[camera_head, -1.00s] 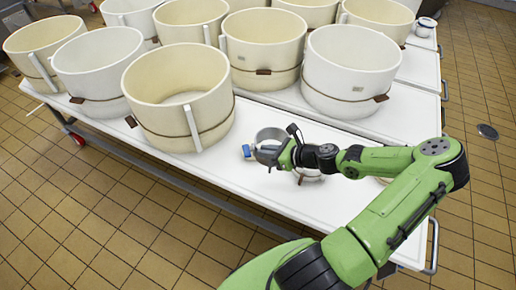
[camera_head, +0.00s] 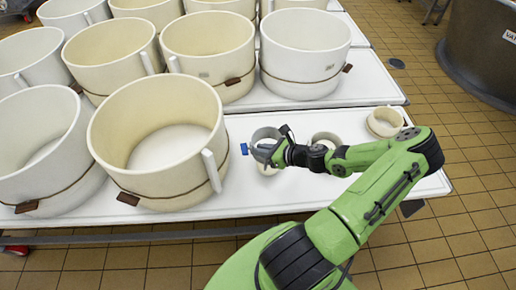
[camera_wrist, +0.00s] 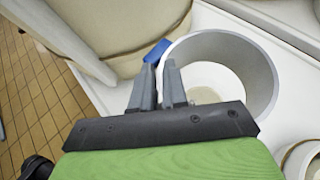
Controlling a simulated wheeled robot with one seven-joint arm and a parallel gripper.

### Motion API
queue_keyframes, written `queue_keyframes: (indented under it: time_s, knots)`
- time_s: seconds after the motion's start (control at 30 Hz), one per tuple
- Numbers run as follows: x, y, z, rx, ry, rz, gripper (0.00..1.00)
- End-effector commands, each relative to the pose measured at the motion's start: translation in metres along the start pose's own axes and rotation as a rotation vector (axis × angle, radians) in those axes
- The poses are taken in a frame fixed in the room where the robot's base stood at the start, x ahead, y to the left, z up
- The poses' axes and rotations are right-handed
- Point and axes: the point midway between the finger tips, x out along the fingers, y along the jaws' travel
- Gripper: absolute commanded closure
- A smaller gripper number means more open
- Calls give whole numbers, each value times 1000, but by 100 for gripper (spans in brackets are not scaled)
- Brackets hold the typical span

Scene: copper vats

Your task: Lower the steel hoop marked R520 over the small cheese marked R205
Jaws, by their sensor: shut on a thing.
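My gripper (camera_wrist: 158,88) is shut on the wall of a grey steel hoop (camera_wrist: 250,65). In the head view the hoop (camera_head: 264,132) is held at the end of my arm, over the white table. A small blue piece (camera_wrist: 157,50) shows beside the fingertips. Through the hoop's opening I see white tabletop and part of a pale cream round (camera_wrist: 206,97). In the head view a pale round (camera_head: 267,169) shows just below the hoop, partly hidden by my gripper. Two more small pale rounds, (camera_head: 326,137) and (camera_head: 385,122), stand to the right. No R520 or R205 mark is legible.
A large cream tub (camera_head: 150,190) with a strap stands close left of the hoop. Several similar tubs fill the left and back of the white table (camera_head: 225,208). A dark vat (camera_head: 490,60) stands at the far right on the tiled floor.

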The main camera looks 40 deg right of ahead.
Motion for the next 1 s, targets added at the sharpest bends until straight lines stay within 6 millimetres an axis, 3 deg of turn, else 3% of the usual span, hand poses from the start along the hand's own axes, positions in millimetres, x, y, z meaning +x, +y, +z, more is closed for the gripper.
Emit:
queue_keyframes:
  time_s: [1.0]
  knots:
    - [44,-1,-84,0,-2,1,100]
